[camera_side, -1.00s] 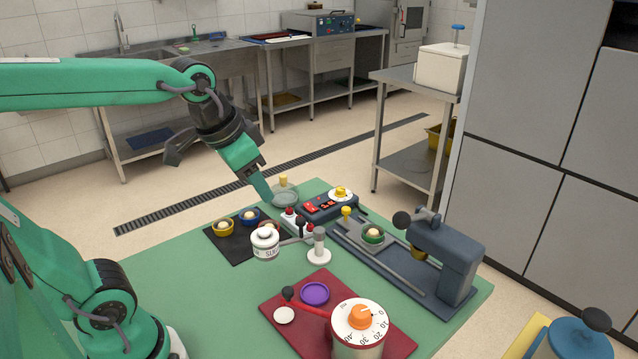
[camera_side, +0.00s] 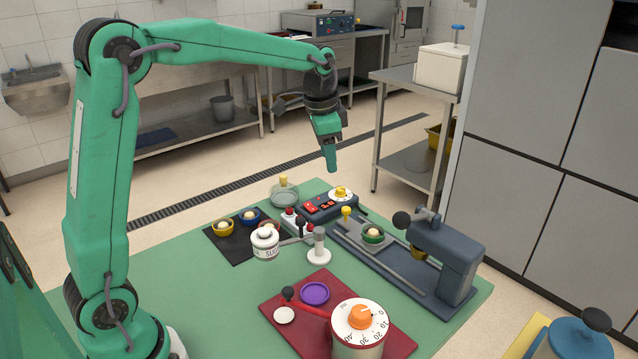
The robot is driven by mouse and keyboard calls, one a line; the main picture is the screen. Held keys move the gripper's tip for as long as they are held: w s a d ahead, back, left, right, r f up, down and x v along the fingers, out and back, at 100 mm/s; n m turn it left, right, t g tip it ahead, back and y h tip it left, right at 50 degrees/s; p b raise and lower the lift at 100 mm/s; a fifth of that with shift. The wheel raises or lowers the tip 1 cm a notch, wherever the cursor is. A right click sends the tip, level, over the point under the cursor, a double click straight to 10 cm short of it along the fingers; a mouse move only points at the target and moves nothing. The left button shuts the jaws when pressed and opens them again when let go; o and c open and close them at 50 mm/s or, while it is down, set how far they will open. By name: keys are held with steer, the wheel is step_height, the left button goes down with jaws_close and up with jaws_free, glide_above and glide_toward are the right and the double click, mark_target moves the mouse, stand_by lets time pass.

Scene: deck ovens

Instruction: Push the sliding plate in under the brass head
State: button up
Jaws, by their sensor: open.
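The sliding plate (camera_side: 360,231) is a grey plate with a yellow knob (camera_side: 346,211) at its far left end. It sits on the rails of a dark blue press (camera_side: 447,252) and carries a green cup (camera_side: 373,237) with a pale ball in it. The brass head (camera_side: 419,253) hangs under the press arm, to the right of the plate and apart from it. My gripper (camera_side: 322,140) is open and empty, pointing down in the air above and behind the yellow knob, clear of the plate.
A switch box (camera_side: 328,206) with a yellow dial stands beside the knob. A white jar (camera_side: 265,242), a white-based post (camera_side: 319,247) and a dark mat (camera_side: 242,240) with cups lie left. A red board (camera_side: 290,325) with a dial timer (camera_side: 359,325) is in front.

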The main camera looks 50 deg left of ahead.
mark_target(346, 208)
steer(key=w+a+f+m, duration=0.1)
steer(key=w+f, duration=0.2)
steer(key=f, duration=0.1)
steer(key=w+a+f+m+g, duration=0.1)
steer(key=w+f, duration=0.3)
steer(key=w+a+f+m+g, duration=0.1)
steer(key=w+a+f, duration=0.1)
steer(key=w+f, duration=0.1)
steer(key=shift+w+a+f, duration=0.1)
steer(key=shift+w+f, duration=0.15)
steer(key=shift+f, duration=0.4)
steer(key=shift+f, duration=0.15)
steer(key=shift+f, duration=3.75)
jaws_close()
